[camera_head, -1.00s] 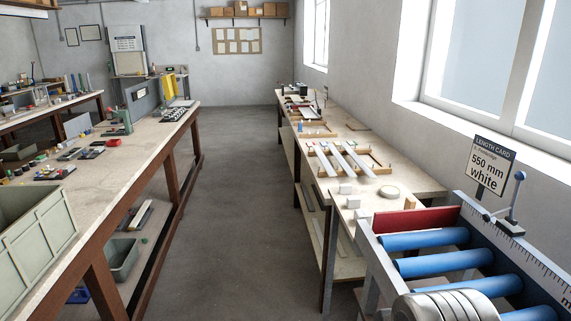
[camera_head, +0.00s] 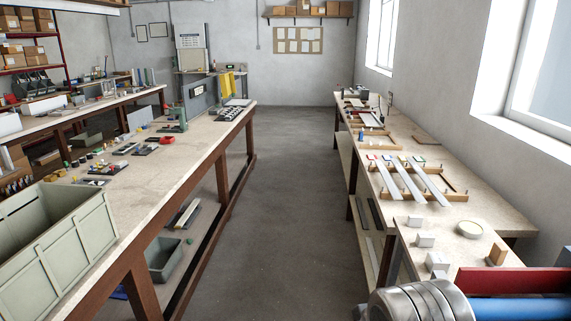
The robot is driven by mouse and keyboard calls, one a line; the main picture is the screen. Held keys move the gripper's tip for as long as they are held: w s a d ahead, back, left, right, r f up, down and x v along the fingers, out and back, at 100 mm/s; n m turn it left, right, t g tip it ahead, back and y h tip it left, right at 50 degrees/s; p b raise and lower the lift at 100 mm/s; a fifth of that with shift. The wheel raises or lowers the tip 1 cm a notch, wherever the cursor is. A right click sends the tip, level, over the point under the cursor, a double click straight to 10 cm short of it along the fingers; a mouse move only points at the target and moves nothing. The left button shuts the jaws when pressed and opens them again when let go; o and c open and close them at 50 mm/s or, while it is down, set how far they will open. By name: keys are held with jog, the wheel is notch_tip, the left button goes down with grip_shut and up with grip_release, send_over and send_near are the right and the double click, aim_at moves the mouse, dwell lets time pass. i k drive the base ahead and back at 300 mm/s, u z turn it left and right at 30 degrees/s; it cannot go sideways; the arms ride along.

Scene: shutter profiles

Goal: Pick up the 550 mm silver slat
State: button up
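Three long pale slats lie side by side across wooden supports on the right-hand bench: a left slat (camera_head: 388,181), a middle slat (camera_head: 410,185) and a right slat (camera_head: 432,185). They look silver-grey to whitish. Small coloured marks show near their far ends. Their lengths cannot be read, and I cannot tell which is the 550 mm silver one. My gripper is not in view; a rounded metal part at the bottom right seems to be part of my own arm.
The right bench (camera_head: 508,212) holds white blocks (camera_head: 425,240), a round pale dish (camera_head: 468,229) and a wooden block (camera_head: 497,254). A red plate and a blue roller (camera_head: 530,308) are at bottom right. A green crate (camera_head: 60,245) stands on the left bench. The aisle floor (camera_head: 300,200) is clear.

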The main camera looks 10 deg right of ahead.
aim_at(441, 201)
jog(key=u, duration=0.2)
jog(key=i, duration=2.15)
jog(key=z, duration=0.4)
jog(key=i, duration=0.75)
jog(key=z, duration=0.65)
jog(key=i, duration=0.95)
jog(key=z, duration=0.35)
